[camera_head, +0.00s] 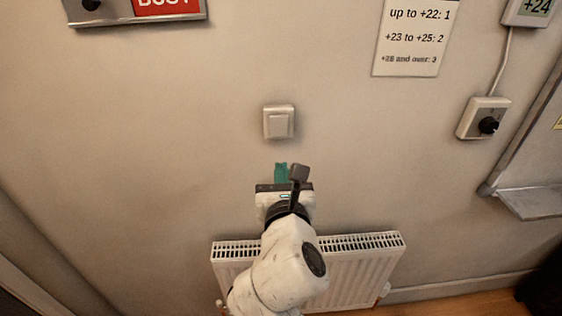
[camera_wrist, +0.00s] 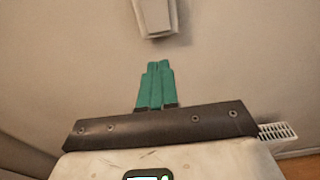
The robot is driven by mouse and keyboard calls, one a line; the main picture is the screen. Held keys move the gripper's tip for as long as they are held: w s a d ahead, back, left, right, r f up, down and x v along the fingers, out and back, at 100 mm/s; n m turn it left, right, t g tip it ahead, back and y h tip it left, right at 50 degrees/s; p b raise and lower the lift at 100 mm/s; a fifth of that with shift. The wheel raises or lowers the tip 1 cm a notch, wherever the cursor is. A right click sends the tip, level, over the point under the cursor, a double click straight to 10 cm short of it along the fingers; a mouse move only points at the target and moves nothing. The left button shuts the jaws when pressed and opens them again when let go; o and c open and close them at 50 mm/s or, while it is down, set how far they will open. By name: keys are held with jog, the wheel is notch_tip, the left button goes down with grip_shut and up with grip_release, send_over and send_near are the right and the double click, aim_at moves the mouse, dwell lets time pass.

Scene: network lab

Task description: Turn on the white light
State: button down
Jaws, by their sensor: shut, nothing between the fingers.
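A white rocker light switch (camera_head: 279,122) is on the beige wall, near the middle of the head view. It also shows at the top of the wrist view (camera_wrist: 157,15), cut off by the upper edge. My gripper (camera_head: 281,167) has green fingers and is just below the switch in the head view, apart from it in the picture. In the wrist view the green fingers (camera_wrist: 157,66) are together, empty, and point up towards the switch. No lit white light is in view.
A white radiator (camera_head: 365,268) is on the wall below, behind my arm. A white box with a black knob (camera_head: 488,125) is at right, under a +24 display (camera_head: 536,8). A printed notice (camera_head: 416,35) and a red sign (camera_head: 165,7) are higher up. A board ledge (camera_head: 530,202) sticks out at right.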

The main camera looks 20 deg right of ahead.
jog(key=shift+f+v, duration=0.2)
jog(key=shift+v, duration=0.9)
jog(key=shift+f+v, duration=0.25)
jog(key=shift+v, duration=0.8)
jog(key=s+d+f+m+g, duration=0.4)
jog(key=s+d+f+m, duration=0.1)
jog(key=f+m, duration=0.35)
jog(key=s+d+f+m+g, duration=0.45)
jog(key=f+m, duration=0.25)
jog(key=f, duration=0.3)
jog(key=s+d+f+m+g+y, duration=0.1)
jog(key=s+f+m+g+y, duration=0.1)
jog(key=s+f+m, duration=0.3)
jog(key=s+d+f+m+g+y, duration=0.1)
jog(key=s+f+m+g+y, duration=0.2)
jog(key=s+m, duration=0.9)
notch_tip(320, 180, down, 3)
jog(key=s+g, duration=0.1)
jog(key=s, duration=0.1)
jog(key=shift+s+f+g, duration=0.25)
jog(key=shift+s+g, duration=0.1)
jog(key=shift+s, duration=0.05)
